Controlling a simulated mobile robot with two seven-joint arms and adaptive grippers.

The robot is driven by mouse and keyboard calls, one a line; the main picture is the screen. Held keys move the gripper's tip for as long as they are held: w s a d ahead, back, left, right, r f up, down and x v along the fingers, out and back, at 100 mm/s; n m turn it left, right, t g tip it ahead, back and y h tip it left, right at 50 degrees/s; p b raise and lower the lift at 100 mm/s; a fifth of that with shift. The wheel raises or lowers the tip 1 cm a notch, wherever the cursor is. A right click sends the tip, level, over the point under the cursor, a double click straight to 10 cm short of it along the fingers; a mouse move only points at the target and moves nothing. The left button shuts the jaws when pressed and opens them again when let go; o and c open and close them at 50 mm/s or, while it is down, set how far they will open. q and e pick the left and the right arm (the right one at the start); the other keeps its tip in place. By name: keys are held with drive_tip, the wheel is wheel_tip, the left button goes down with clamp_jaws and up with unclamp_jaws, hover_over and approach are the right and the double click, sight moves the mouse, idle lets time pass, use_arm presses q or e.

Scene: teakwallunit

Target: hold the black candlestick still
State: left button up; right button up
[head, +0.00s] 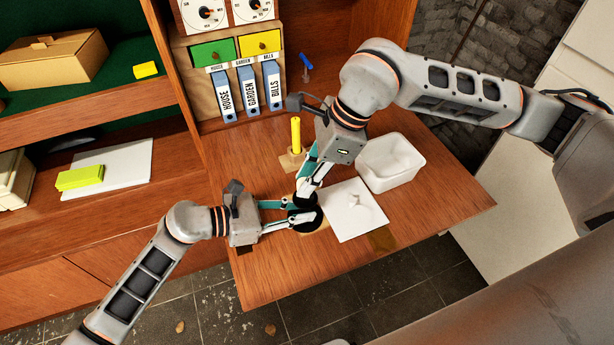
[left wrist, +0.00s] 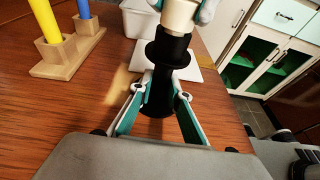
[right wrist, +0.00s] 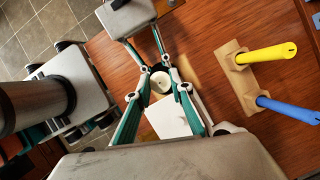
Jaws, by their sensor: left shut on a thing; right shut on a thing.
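The black candlestick (left wrist: 158,103) stands upright on the wooden desk top, with its wide dark dish partway up; it also shows in the head view (head: 305,218). My left gripper (left wrist: 161,93) is shut on its stem, below the dish. A cream candle (left wrist: 181,14) is upright at the top of the candlestick. My right gripper (right wrist: 161,80) is shut on this candle from above, and its round pale top (right wrist: 159,88) shows between the fingers. Whether the candle is fully seated in the candlestick is hidden. In the head view the two grippers meet closely over the candlestick.
A wooden holder (right wrist: 232,82) with a yellow candle (right wrist: 268,54) and a blue candle (right wrist: 288,108) stands close by. A white board (head: 345,205) with a small white thing on it and a white tub (head: 408,178) lie to the right. The desk's front left is clear.

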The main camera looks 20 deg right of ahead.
use_arm(q)
drive_tip(key=shift+o, duration=1.3)
clamp_jaws()
drive_tip(key=shift+s+f, duration=0.15)
drive_tip(key=shift+f, duration=0.2)
use_arm(e)
drive_tip(key=shift+s+f, duration=0.2)
drive_tip(key=shift+f, duration=0.4)
clamp_jaws()
drive_tip(key=o, duration=0.5)
unclamp_jaws()
clamp_jaws()
use_arm(q)
drive_tip(key=shift+f, duration=0.1)
drive_tip(key=shift+a+f, duration=0.1)
use_arm(e)
drive_tip(key=shift+r, duration=0.2)
drive_tip(key=shift+w+r, duration=0.15)
drive_tip(key=shift+r, duration=1.65)
